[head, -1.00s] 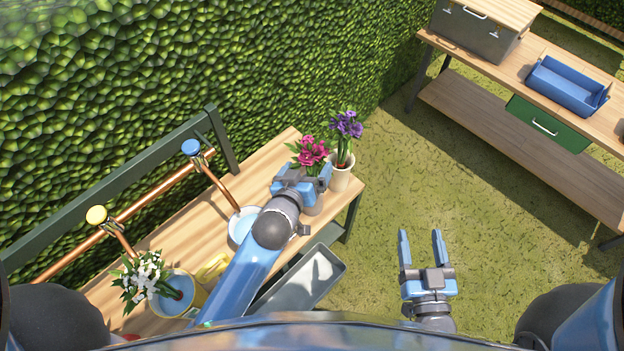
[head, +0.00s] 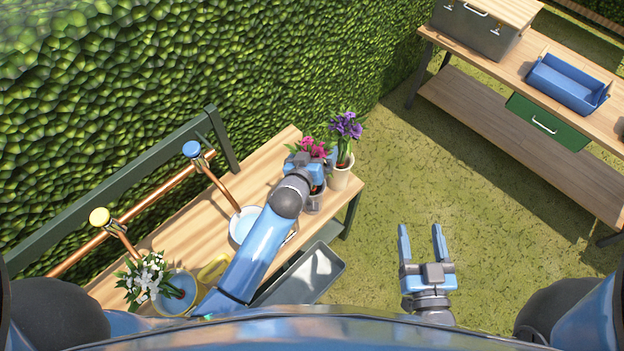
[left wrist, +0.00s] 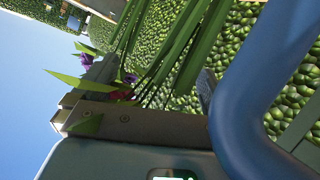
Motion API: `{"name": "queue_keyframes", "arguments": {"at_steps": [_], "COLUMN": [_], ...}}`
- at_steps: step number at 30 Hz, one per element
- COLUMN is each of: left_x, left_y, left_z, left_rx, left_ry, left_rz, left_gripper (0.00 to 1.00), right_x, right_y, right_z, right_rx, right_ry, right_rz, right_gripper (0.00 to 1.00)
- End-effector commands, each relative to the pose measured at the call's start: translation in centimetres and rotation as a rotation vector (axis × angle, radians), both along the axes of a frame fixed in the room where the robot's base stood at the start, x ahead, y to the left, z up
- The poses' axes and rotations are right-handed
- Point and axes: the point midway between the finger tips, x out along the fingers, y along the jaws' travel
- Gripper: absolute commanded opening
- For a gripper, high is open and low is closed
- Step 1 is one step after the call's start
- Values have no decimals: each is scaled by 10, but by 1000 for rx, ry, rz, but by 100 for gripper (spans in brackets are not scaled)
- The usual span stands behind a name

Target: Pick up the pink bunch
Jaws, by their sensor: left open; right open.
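The pink bunch (head: 313,146) stands in a pot (head: 314,200) near the right end of the wooden bench. My left gripper (head: 313,165) is right at the bunch and covers its stems and part of its flowers in the head view. In the left wrist view, green stems and leaves (left wrist: 165,50) rise close in front of the open left gripper, and a bit of pink (left wrist: 122,95) shows low among them. Whether the fingers stand on both sides of the stems is hidden. My right gripper (head: 424,245) is open and empty over the grass.
A purple bunch (head: 346,127) in a cream pot (head: 340,176) stands close to the right. A white bowl (head: 243,224) lies on the bench (head: 190,215). A blue tray (head: 566,84) sits on the far table.

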Motion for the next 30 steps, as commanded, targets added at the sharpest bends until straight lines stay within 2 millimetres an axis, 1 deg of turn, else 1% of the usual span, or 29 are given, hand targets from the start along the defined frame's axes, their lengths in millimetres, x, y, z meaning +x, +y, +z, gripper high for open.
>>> {"name": "queue_keyframes", "arguments": {"at_steps": [6,7,23,24,30], "left_x": [1,0,0,0,0], "left_y": [0,0,0,0,0], "left_z": [-1,-1,-1,0,1], "left_rx": [0,0,0,-1,-1], "left_ry": [0,0,0,-1,-1], "left_rz": [0,0,0,-1,-1], "left_gripper": [100,98,17,13,13], "right_x": [0,0,0,0,0], "right_y": [0,0,0,0,0], "right_z": [0,0,0,0,0], "right_rx": [0,0,0,0,0], "right_ry": [0,0,0,0,0], "right_rz": [0,0,0,0,0], "right_gripper": [63,63,63,63,63]}}
